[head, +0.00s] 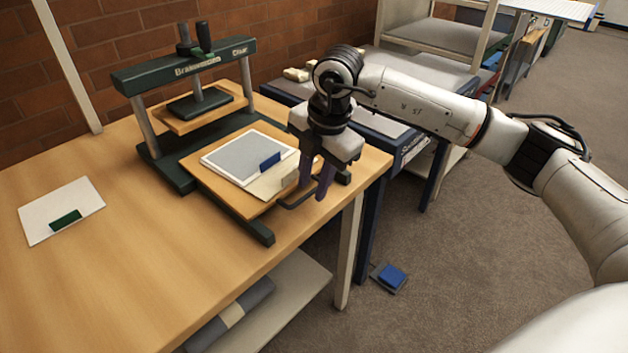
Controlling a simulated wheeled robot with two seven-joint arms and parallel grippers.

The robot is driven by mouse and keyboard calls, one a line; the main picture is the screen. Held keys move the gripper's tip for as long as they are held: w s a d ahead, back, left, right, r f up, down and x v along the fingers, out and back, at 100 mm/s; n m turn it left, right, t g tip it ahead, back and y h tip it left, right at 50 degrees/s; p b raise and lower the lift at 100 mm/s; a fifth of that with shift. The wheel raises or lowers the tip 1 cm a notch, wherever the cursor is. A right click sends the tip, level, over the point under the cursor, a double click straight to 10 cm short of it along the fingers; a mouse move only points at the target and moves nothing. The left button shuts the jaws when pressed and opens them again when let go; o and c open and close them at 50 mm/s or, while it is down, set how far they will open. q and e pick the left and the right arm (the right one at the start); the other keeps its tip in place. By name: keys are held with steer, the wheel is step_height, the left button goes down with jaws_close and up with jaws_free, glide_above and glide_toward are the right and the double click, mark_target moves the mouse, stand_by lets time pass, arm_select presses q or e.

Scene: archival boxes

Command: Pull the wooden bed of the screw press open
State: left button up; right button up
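The screw press (160,125) is a dark green frame with grey posts, standing on the wooden table. Its screw and handle (200,50) rise above the crossbeam, and a dark platen (200,102) hangs below. The wooden bed (225,192) lies on dark rails in front of the posts, towards the table's right edge. It carries a grey-and-white sheet stack (245,155). A dark bar handle (292,206) is at the bed's front end. My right gripper (318,185) points down at this handle; its dark fingers overlap the handle, and their grip is unclear. My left gripper is not in view.
A blue block (270,160) sits on the sheets. A white sheet with a green block (66,218) lies on the table at left. A dark blue bench (370,125) stands close beyond the table's right edge. A blue item (391,277) lies on the floor.

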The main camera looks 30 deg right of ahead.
steer(key=v, duration=1)
steer(key=shift+s, duration=0.1)
stand_by(0.5)
